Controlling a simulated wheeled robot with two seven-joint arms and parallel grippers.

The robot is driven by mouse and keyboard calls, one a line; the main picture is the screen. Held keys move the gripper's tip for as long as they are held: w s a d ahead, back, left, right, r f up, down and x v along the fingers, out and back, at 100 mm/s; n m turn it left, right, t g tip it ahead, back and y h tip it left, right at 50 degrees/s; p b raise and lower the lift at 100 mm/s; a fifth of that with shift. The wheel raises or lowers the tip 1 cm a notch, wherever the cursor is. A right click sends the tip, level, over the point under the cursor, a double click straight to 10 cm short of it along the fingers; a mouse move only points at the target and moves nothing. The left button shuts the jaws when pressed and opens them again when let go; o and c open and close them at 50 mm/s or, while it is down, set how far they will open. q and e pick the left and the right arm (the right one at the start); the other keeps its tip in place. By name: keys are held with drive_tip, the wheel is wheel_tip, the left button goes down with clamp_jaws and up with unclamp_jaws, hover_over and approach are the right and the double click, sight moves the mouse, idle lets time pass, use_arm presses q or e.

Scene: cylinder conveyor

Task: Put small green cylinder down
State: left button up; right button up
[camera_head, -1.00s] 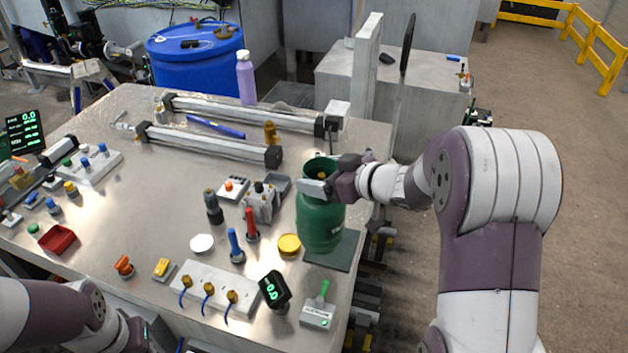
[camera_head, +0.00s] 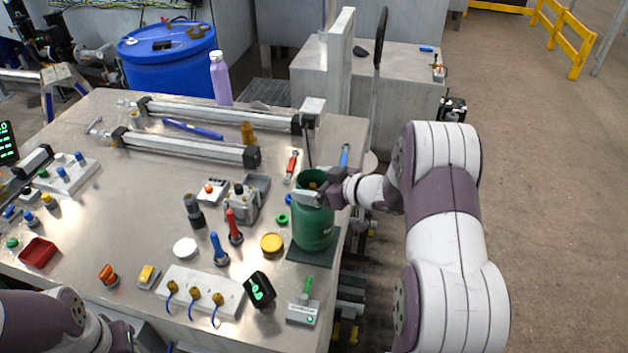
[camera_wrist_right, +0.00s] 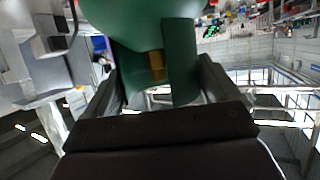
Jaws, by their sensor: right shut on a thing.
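The small green cylinder (camera_head: 313,230) is upright over the dark square mat (camera_head: 312,261) at the table's right edge. Its base overlaps the mat; I cannot tell whether it rests on it or hangs just above. My right gripper (camera_head: 318,198) is shut on the cylinder's collar from the right. In the right wrist view the green collar (camera_wrist_right: 182,62) sits between the fingers, with a brass valve (camera_wrist_right: 156,66) inside it. My left gripper (camera_head: 122,338) shows only in part at the bottom left edge, and its fingers are hidden.
Two long metal actuators (camera_head: 190,147) lie at the back. Floor is open at the right.

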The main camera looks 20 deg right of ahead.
drive_tip(key=o, duration=1.8)
drive_tip(key=shift+s, duration=0.1)
drive_tip(key=shift+r, duration=0.1)
drive_tip(key=b+v, duration=0.2)
drive_tip(key=v, duration=0.9)
drive_tip(key=s+a+f+m+g+h, duration=0.3)
drive_tip(key=s+a+g, duration=0.2)
drive_tip(key=s+a, duration=0.25)
drive_tip(key=s+a+f+m+g+h, duration=0.35)
drive_tip(key=s+a+g, duration=0.2)
drive_tip(key=s, duration=0.35)
drive_tip(key=shift+n, duration=0.35)
drive_tip(key=r+p, duration=0.4)
drive_tip(key=p, duration=0.1)
drive_tip(key=w+r+p, duration=0.1)
drive_tip(key=r+p, duration=0.1)
drive_tip(key=r, duration=0.1)
drive_tip(key=shift+p, duration=0.4)
